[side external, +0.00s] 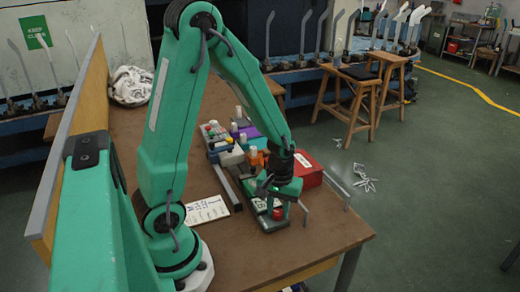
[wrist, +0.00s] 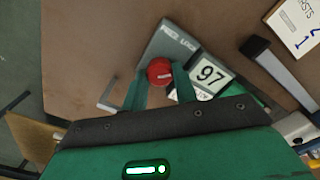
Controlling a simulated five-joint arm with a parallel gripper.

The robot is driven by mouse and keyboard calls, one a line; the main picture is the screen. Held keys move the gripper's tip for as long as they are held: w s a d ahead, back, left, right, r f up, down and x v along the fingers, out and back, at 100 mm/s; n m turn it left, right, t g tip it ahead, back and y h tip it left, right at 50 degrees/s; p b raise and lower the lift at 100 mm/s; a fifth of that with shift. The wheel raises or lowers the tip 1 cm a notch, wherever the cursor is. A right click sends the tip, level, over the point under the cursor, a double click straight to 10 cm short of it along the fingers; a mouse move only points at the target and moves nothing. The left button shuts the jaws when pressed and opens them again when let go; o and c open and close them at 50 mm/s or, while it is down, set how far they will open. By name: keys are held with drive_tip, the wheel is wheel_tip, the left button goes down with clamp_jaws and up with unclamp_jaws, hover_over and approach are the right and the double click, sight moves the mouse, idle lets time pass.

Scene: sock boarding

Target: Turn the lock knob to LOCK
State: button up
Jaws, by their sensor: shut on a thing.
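The lock knob (wrist: 160,71) is round and red, with a small pale mark on its face. It sits on a grey unit (wrist: 160,45) whose plate carries the words FREE and LOCK at its far edge. In the wrist view my gripper (wrist: 159,78) has its two green fingers on either side of the knob, shut on it. Which word the knob points to is too small to tell. In the side view the knob (side external: 278,213) shows low beneath my gripper (side external: 276,203), near the table's front edge.
A red box (side external: 308,171) and several coloured items stand behind. Bare table (wrist: 90,50) lies left.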

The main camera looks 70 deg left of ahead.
drive_tip(key=o, duration=1)
drive_tip(key=shift+c, duration=0.2)
drive_tip(key=shift+a+n, duration=0.1)
drive_tip(key=shift+n, duration=0.3)
